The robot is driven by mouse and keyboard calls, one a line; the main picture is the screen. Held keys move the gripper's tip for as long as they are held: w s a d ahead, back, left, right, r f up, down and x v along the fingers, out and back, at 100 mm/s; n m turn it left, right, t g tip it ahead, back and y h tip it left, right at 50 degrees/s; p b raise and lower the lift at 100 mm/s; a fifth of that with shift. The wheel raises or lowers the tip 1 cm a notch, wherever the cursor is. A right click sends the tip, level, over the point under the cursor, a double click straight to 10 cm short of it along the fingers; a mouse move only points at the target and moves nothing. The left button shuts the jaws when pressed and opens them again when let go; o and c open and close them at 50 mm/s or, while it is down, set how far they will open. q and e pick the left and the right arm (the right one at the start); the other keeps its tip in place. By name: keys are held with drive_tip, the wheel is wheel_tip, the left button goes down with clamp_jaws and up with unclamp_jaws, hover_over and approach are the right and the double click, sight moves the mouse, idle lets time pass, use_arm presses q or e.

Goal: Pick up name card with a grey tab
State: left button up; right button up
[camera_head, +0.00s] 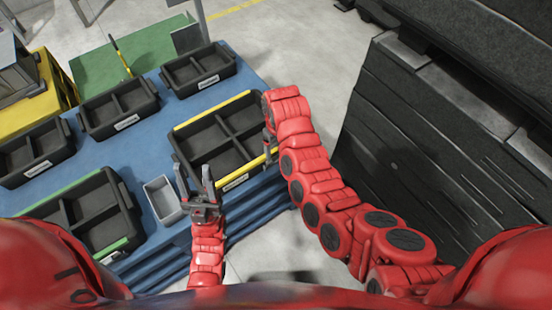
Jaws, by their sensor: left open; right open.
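I cannot make out a name card with a grey tab. White labels show on the bin fronts, such as one on the back bin (208,82), but no grey tab can be told on them. A small grey open box (153,190) stands on the blue table, and its contents are unclear. My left gripper (192,173) is open, pointing up the picture, between the grey box and the yellow-edged black bin (211,117). My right gripper (269,135) is at that bin's right side, mostly hidden by its own arm; its fingers are hard to see.
Several black divided bins stand on the blue table (150,155), including a green-edged one (68,190) at the front left. A yellow stand (38,103) is at the left. A large dark machine (400,150) fills the right. Grey floor lies behind the table.

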sight(278, 159)
drive_tip(key=shift+d+f+p, duration=0.15)
drive_tip(key=shift+f+p, duration=0.4)
drive_tip(key=shift+f, duration=2.05)
clamp_jaws()
